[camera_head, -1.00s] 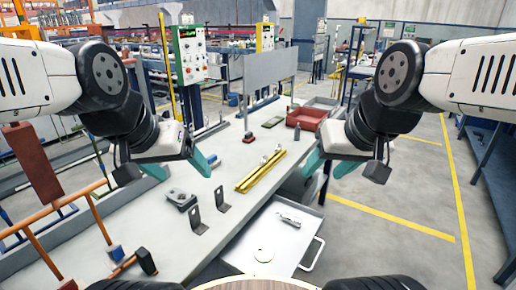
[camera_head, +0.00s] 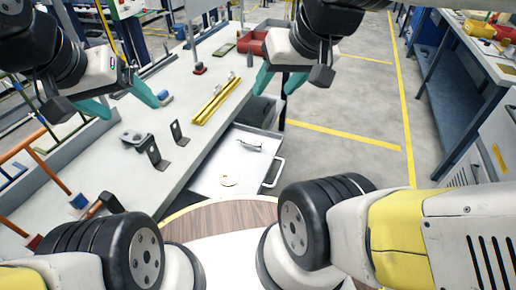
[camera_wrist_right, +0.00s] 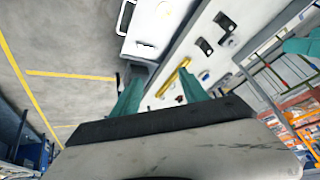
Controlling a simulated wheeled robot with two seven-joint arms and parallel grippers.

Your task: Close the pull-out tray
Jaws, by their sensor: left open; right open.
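The pull-out tray (camera_head: 212,172) is white and stands extended from under the right side of the long workbench. Its loop handle (camera_head: 277,173) is on its right edge. The tray (camera_wrist_right: 160,22) and handle (camera_wrist_right: 123,17) also show at the top of the right wrist view. My left gripper (camera_head: 121,101) is open and empty above the workbench, left of the tray. My right gripper (camera_head: 278,86) is open and empty, beyond the tray in the head view and touching nothing I can make out. Its open teal fingers also show in the right wrist view (camera_wrist_right: 160,92).
A metal piece (camera_head: 249,146) and a pale disc (camera_head: 229,181) lie on the tray. The workbench (camera_head: 170,180) carries black brackets (camera_head: 157,153), yellow rails (camera_head: 215,101) and a red bin (camera_head: 252,42). Floor right of the tray is clear up to a blue bench (camera_head: 465,115).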

